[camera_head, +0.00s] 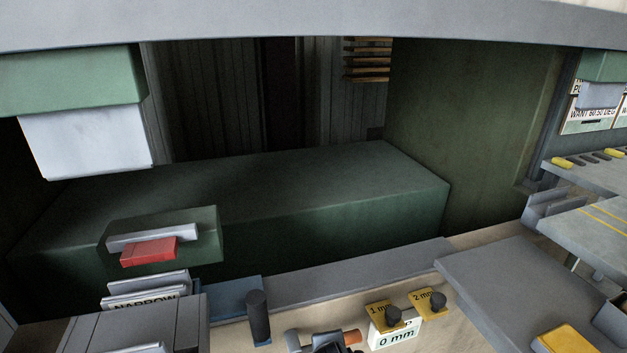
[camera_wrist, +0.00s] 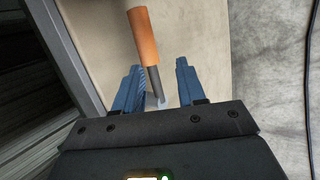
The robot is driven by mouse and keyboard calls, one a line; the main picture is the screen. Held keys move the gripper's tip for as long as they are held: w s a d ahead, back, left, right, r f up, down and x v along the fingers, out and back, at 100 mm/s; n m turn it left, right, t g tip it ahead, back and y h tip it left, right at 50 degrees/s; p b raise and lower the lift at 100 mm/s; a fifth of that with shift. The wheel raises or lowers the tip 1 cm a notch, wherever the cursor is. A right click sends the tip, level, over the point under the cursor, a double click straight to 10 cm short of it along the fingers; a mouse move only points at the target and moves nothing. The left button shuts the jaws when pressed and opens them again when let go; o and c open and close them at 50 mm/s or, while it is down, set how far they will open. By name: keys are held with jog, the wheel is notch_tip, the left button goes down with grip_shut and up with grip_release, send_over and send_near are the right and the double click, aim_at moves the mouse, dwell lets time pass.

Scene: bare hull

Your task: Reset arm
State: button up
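My gripper (camera_wrist: 158,66) shows in the wrist view with its two blue fingers apart. A tool with an orange handle (camera_wrist: 144,36) and a dark shaft lies between the fingers in that view, nearer the left one. A gap shows between the shaft and the right finger. The shaft's lower end is partly hidden near the gripper body. In the head view an orange cylinder (camera_head: 352,337), likely the same handle, shows at the bottom edge beside dark and grey parts that are cut off by the frame.
Yellow tags marked 1 mm (camera_head: 380,310) and 2 mm (camera_head: 422,297) with dark knobs stand by a 0 mm card (camera_head: 392,337). A dark upright cylinder (camera_head: 259,316) stands left. A grey plate (camera_head: 510,285) lies right. A large green block (camera_head: 330,200) fills the back.

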jog(key=s+d+f+m+t+y, duration=0.15)
jog(key=s+d+m, duration=0.3)
jog(key=s, duration=0.65)
jog(key=s+d+f+m+t+y, duration=0.1)
jog(key=s+d+f+m, duration=0.3)
jog(key=s, duration=0.6)
jog(key=s+d+r+m+t, duration=0.1)
jog(key=s+d+r+m, duration=0.2)
jog(key=s+r, duration=0.2)
jog(key=s+d+r+m+t+h, duration=0.1)
jog(key=s+d+r+m+t, duration=0.1)
jog(key=s+r, duration=0.4)
jog(key=s+d+r+m+t, duration=0.2)
jog(key=s+r+m, duration=0.4)
jog(key=r, duration=0.3)
jog(key=shift+s+d, duration=0.2)
jog(key=shift+d, duration=0.7)
